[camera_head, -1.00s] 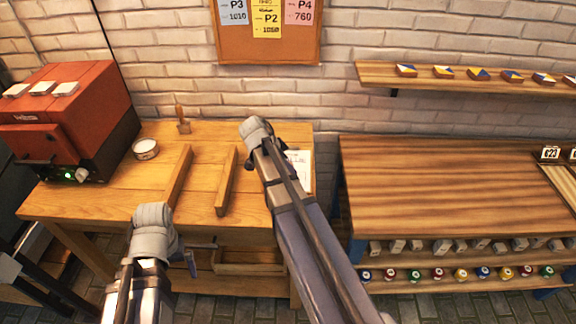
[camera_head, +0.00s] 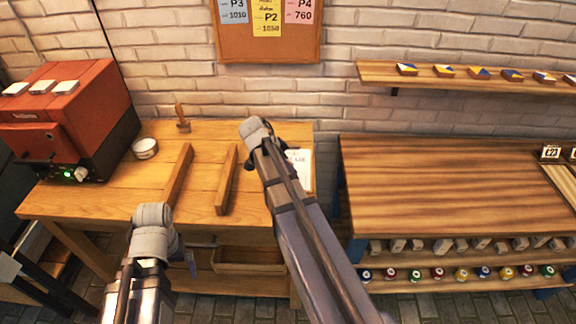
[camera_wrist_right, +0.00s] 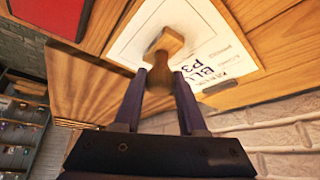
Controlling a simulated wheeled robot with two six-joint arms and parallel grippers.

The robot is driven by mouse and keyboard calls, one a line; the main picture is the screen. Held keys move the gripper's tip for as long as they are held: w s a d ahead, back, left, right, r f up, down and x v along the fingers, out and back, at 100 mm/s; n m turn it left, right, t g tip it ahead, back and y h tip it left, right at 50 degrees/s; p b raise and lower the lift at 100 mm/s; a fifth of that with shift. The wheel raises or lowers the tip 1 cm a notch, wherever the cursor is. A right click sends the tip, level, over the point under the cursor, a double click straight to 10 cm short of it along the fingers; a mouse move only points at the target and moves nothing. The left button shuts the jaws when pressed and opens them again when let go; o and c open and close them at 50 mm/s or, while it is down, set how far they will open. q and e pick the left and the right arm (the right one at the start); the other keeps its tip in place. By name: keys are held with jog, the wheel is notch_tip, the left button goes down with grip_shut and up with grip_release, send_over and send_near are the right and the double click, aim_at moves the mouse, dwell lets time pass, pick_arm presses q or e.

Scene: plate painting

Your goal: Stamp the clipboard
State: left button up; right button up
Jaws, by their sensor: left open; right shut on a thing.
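The clipboard with a white sheet (camera_head: 302,172) lies at the right end of the left workbench, partly hidden behind my right arm. In the right wrist view its sheet (camera_wrist_right: 212,52) shows printed letters, including P3. My right gripper (camera_wrist_right: 160,76) is shut on the wooden handle of a stamp (camera_wrist_right: 165,43). The stamp's block is over the sheet; I cannot tell whether it touches the paper. In the head view my right gripper (camera_head: 251,165) is mostly hidden by its wrist. My left gripper (camera_head: 190,262) is open, low in front of the bench, its jaws mostly hidden.
Two wooden bars (camera_head: 227,180) lie on the left bench, with a round tin (camera_head: 145,148) and a small wooden-handled tool (camera_head: 182,120) behind. A red oven (camera_head: 70,115) stands at left. The right table (camera_head: 440,185) is largely clear, with small pots on shelves below.

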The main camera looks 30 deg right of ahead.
dwell(0.5)
notch_tip(320, 180, up, 7)
jog(key=p, duration=0.7)
dwell(0.3)
jog(key=shift+w, duration=0.15)
dwell(0.4)
